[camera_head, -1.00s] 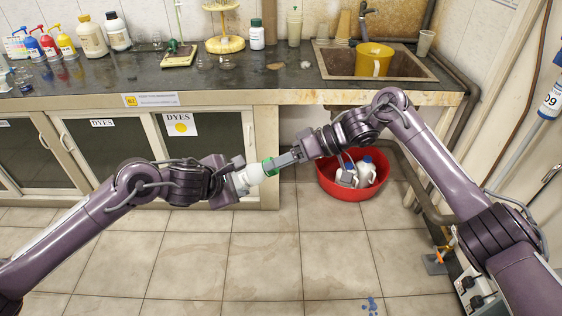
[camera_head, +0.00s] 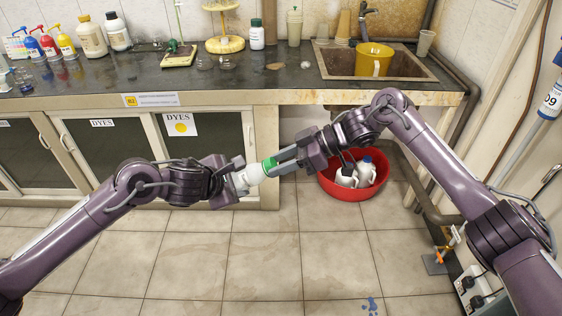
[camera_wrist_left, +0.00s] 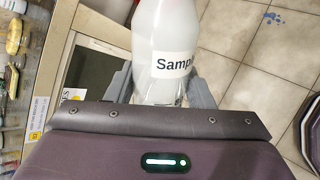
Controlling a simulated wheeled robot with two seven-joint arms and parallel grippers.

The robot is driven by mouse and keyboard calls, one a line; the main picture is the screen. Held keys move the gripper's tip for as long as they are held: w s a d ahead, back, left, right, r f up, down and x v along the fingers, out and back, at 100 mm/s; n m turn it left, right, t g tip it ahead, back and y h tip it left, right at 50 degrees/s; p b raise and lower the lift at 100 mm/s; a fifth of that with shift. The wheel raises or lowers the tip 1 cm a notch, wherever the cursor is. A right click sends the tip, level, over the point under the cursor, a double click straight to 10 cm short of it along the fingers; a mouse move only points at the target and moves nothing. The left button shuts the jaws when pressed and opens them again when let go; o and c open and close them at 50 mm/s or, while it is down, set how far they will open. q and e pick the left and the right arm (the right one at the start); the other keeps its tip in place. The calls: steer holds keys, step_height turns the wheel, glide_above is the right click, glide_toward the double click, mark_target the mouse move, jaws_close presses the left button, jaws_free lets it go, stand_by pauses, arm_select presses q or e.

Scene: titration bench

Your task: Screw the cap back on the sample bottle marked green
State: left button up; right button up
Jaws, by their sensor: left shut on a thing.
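The sample bottle (camera_head: 249,178) is pale and translucent, held tilted in mid-air in front of the bench, its neck towards the upper right. A label reading "Samp…" (camera_wrist_left: 174,65) shows in the left wrist view. My left gripper (camera_head: 236,184) is shut on the bottle's body, a finger on either side. A green cap (camera_head: 269,166) is at the neck end; whether it is threaded is too small to tell. My right gripper (camera_head: 279,161) has its fingertips at the green cap, coming from the right. Whether its fingers press on the cap cannot be told.
Below and behind my right gripper, a red basin (camera_head: 352,195) with white bottles stands on the floor. The bench (camera_head: 285,80) behind carries a green-capped bottle (camera_head: 257,35), stacked cups and dye bottles. A sink (camera_head: 335,62) holds a yellow jug (camera_head: 373,60).

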steer(key=c, duration=0.5)
steer(key=m, duration=0.3)
steer(key=o, duration=0.6)
steer(key=shift+m, duration=0.5)
steer(key=o, duration=0.3)
steer(key=shift+d, duration=0.1)
steer(key=v, duration=0.7)
